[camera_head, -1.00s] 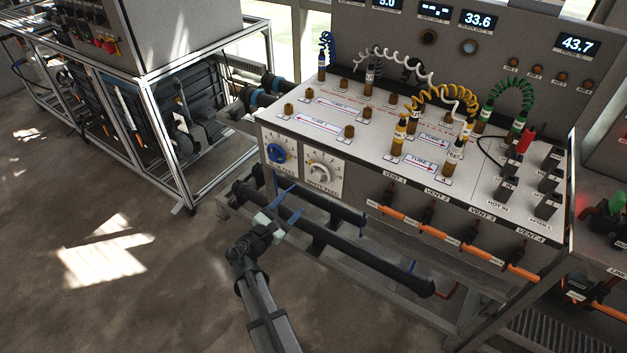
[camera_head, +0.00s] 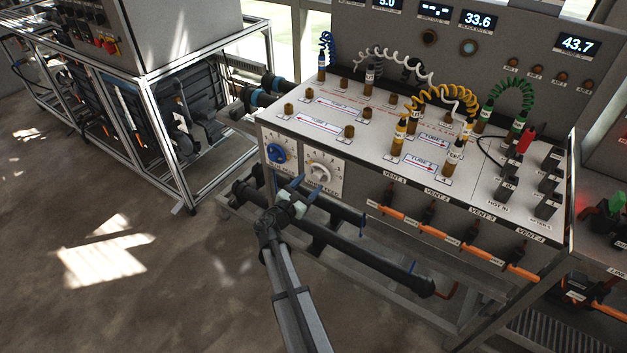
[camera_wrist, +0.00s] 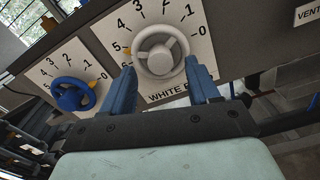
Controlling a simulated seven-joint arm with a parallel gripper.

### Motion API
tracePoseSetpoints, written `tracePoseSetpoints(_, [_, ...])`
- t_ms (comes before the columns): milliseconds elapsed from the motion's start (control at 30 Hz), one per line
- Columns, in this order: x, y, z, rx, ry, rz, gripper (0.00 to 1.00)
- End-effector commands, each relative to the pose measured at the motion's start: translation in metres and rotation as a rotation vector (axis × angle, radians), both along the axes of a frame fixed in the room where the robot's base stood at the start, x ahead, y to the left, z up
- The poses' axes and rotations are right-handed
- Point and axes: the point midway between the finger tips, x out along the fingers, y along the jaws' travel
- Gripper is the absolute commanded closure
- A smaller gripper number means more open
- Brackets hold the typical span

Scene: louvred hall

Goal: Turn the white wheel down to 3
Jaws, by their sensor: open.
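The white wheel (camera_head: 320,173) sits on a white dial plate on the front of the bench, labelled white feed. In the wrist view the white wheel (camera_wrist: 162,50) is at top centre, with numbers around it and a small orange pointer (camera_wrist: 127,50) on its left, close to the 5. My gripper (camera_head: 305,188) is open just in front of and below the wheel. In the wrist view the blue fingers of my gripper (camera_wrist: 164,75) stand left and right of the wheel's lower part, with nothing held. Whether they touch the rim I cannot tell.
A blue wheel (camera_head: 279,153) on its own dial is just left; it also shows in the wrist view (camera_wrist: 72,94). Dark pipes (camera_head: 345,238) run below the panel. The floor at left is clear.

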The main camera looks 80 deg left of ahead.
Motion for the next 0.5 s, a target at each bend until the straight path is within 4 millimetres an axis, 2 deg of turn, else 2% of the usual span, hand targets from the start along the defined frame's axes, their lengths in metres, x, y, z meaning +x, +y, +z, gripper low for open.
tracePoseSetpoints(200, [0.017,0.018,0.000,0.000,0.000,0.000,0.40])
tracePoseSetpoints(500, [0.023,0.023,0.000,0.000,0.000,0.000,0.40])
